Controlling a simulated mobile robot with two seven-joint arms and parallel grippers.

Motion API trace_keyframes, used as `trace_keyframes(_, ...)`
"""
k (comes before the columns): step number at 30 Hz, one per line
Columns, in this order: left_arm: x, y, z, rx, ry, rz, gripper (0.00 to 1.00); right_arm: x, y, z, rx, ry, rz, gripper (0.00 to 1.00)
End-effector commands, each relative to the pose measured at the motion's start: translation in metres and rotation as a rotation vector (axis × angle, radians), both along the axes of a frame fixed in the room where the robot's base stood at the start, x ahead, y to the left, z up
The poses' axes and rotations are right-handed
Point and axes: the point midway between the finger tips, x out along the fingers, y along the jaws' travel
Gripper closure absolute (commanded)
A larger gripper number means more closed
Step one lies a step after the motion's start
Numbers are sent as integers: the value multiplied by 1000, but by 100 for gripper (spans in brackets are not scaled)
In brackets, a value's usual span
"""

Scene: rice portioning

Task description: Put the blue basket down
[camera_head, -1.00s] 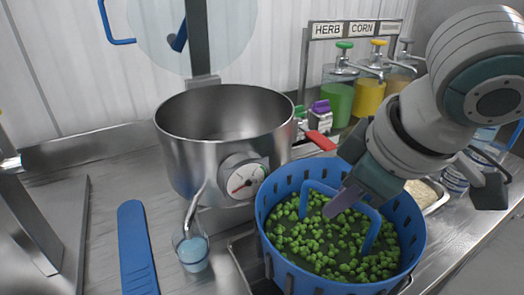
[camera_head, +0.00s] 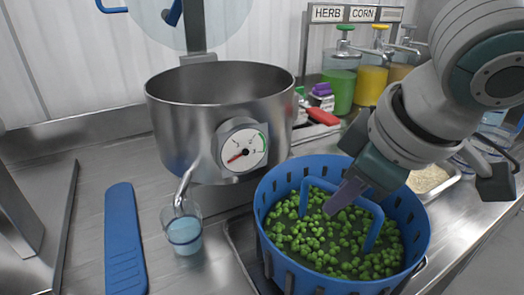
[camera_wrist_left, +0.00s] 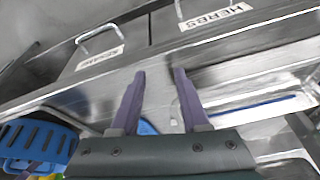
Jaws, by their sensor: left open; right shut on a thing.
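The blue basket (camera_head: 290,259) holds green vegetable pieces (camera_head: 330,243) and is at the lower right of the head view. My right gripper (camera_head: 345,196) is shut on the basket's blue handle (camera_head: 374,221). A metal tray (camera_head: 240,241) shows below and to the left of the basket; I cannot tell whether the basket touches it. My left gripper (camera_wrist_left: 155,100) shows in the left wrist view. It is open with nothing between its fingers, above a steel surface with labelled lids.
A steel pot (camera_head: 190,140) with a gauge (camera_head: 242,148) stands behind and left of the basket. A cup of blue liquid (camera_head: 184,234) and a blue flat tool (camera_head: 123,240) are to the left. Pump bottles (camera_head: 369,85) stand at the back right. A grain tray (camera_head: 428,180) is at the right.

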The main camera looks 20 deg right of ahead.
Motion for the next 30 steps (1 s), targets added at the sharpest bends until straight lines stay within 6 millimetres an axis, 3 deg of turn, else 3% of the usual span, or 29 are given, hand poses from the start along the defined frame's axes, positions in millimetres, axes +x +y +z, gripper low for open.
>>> trace_keyframes(21, 0, -3, -4, -11, 1, 7, 55, 1, 0, -10, 1, -6, 1, 100)
trace_keyframes(22, 0, -3, -4, -11, 1, 7, 55, 1, 0, -10, 1, -6, 1, 84)
trace_keyframes(30, 0, -2, -4, -9, 0, 6, 55, 1, 0, -10, 1, -3, 0, 54)
